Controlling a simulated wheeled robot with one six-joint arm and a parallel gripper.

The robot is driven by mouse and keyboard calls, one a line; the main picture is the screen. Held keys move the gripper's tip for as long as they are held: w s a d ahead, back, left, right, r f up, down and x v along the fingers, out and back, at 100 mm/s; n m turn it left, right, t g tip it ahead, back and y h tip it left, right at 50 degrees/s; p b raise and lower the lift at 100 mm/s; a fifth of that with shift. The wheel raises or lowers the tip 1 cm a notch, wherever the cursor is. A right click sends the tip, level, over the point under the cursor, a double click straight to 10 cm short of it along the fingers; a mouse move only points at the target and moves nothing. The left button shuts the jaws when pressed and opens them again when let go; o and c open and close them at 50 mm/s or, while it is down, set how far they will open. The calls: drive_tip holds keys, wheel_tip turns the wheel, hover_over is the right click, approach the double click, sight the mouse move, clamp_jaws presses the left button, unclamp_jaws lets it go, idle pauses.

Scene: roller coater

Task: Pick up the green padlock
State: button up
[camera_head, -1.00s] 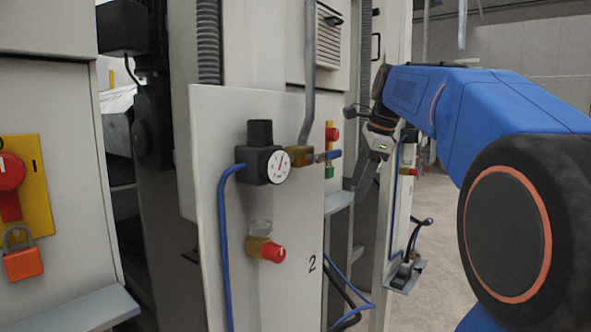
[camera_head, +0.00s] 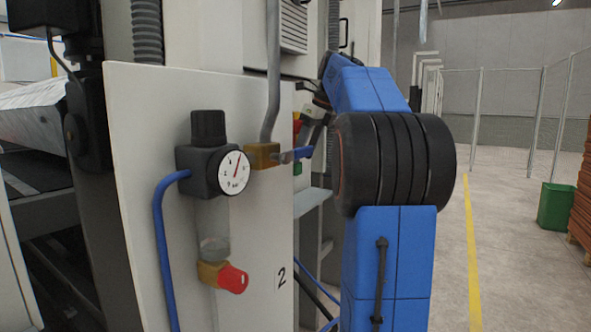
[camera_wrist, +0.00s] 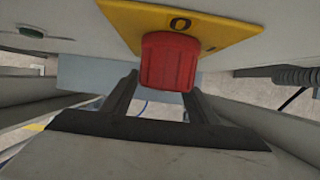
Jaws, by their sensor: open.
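I cannot make out a green padlock in either view. In the wrist view my gripper (camera_wrist: 161,84) is open, with its two dark fingers apart and nothing between them that I can see held. A red rotary knob (camera_wrist: 168,60) on a yellow plate (camera_wrist: 215,20) is just beyond the fingertips; whether they touch it I cannot tell. A small green round part (camera_wrist: 32,33) sits on the panel at upper left.
A pressure regulator with a gauge (camera_head: 234,172), a red-ended valve (camera_head: 232,278) and a blue-handled valve (camera_head: 303,153) stick out from the cabinet panel (camera_head: 130,130). A grey-blue shelf (camera_head: 312,200) juts out below. The floor (camera_head: 510,230) at right is open, with a green bin (camera_head: 556,206).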

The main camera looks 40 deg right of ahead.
sight(300, 164)
drive_tip(key=shift+x, duration=1.8)
drive_tip(key=c, duration=1.2)
drive_tip(key=shift+r, duration=0.1)
drive_tip(key=s+d, duration=0.3)
drive_tip(key=s, duration=0.5)
drive_tip(key=s+d+r, duration=0.1)
drive_tip(key=s+d, duration=0.2)
drive_tip(key=s, duration=0.6)
drive_tip(key=shift+r, duration=0.15)
